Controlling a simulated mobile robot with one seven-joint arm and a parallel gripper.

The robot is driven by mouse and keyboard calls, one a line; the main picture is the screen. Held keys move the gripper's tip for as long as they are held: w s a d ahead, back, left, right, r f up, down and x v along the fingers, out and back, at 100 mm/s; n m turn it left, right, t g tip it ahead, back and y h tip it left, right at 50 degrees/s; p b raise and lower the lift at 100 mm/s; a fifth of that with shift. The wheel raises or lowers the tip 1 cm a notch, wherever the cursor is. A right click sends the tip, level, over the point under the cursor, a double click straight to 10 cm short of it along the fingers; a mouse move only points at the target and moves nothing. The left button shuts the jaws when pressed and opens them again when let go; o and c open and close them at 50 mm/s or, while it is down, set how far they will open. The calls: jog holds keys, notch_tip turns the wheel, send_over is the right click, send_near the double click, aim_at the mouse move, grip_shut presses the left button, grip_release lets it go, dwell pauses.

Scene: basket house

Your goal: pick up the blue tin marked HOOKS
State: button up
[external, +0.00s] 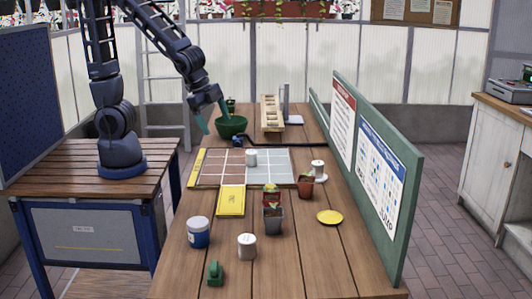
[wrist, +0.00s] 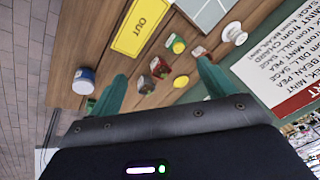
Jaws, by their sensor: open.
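A blue tin with a white lid (external: 198,231) stands upright at the front left of the wooden table. It also shows in the wrist view (wrist: 85,84), at the left near the table edge. I cannot read any lettering on it. My gripper (external: 212,117) is open and empty, high beside the green bowl at the back left of the table, well away from the tin. In the wrist view my gripper (wrist: 161,72) has its two green fingers spread, with nothing between them.
A white canister (external: 247,246) and a green object (external: 215,272) stand near the tin. Plant pots (external: 273,217), a yellow disc (external: 329,217) and a yellow sign (external: 231,201) lie further right and behind. A green board (external: 345,130) edges the table's right side.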

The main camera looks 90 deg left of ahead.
jog(key=d+f+m+g+h, duration=0.15)
jog(key=d+f+m, duration=0.25)
jog(key=d+f, duration=0.65)
jog(key=m+g+h, duration=0.1)
jog(key=m+h, duration=0.2)
send_over(199, 219)
jog(key=a, duration=0.3)
notch_tip(199, 219, down, 5)
jog(key=shift+s+d+x, duration=0.1)
jog(key=shift+s+x, duration=0.05)
jog(key=shift+x, duration=0.85)
jog(key=shift+s+d+x, duration=0.1)
jog(key=shift+s+x, duration=0.05)
jog(key=shift+x, duration=0.85)
jog(key=shift+s+d+x, duration=0.1)
jog(key=shift+s+x, duration=0.1)
jog(key=shift+x, duration=0.8)
jog(key=shift+f, duration=0.1)
jog(key=shift+s+x, duration=0.15)
jog(key=shift+x, duration=0.6)
jog(key=shift+s+x, duration=0.15)
jog(key=shift+x, duration=1.6)
jog(key=shift+d, duration=0.1)
jog(key=c, duration=1.1)
